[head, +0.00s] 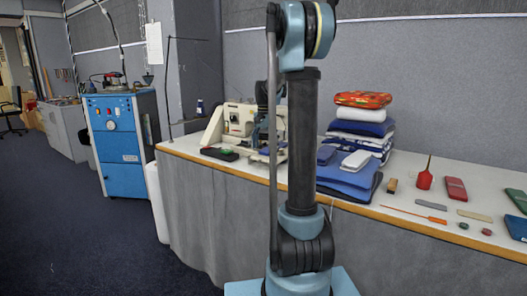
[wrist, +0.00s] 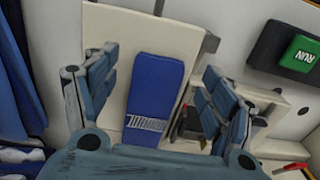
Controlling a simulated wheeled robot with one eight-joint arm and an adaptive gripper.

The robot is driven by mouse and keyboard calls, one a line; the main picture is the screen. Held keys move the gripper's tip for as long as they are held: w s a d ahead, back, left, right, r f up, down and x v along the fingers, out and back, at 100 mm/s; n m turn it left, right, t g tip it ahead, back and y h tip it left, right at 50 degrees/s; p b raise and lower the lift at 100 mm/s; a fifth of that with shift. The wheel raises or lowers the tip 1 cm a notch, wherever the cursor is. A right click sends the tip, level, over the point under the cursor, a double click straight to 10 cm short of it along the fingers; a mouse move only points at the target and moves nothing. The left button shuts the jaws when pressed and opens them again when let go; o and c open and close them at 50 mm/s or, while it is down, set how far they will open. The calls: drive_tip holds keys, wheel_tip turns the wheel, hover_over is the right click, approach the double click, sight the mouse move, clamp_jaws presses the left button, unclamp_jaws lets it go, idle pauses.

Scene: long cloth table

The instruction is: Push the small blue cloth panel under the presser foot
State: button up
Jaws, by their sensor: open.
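The small blue cloth panel (wrist: 158,80) lies flat on a cream plate (wrist: 110,30) in the wrist view, with a white striped patch near its lower end. My gripper (wrist: 160,64) is open, with one finger to each side of the panel and a gap on both sides. The cream sewing machine (head: 238,120) stands on the table in the head view, partly behind my arm. Dark machine parts (wrist: 187,122) show just right of the panel in the wrist view. I cannot make out the presser foot clearly.
A dark box with a green RUN button (wrist: 303,53) lies at the upper right of the wrist view. Folded cloths (head: 358,130) are stacked right of the machine, with blue pieces (head: 345,178) in front. A red oiler (head: 425,179) and small tools lie farther right on the table.

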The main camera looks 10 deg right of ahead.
wheel_tip(320, 180, up, 10)
drive_tip(key=shift+r, duration=0.25)
idle(0.5)
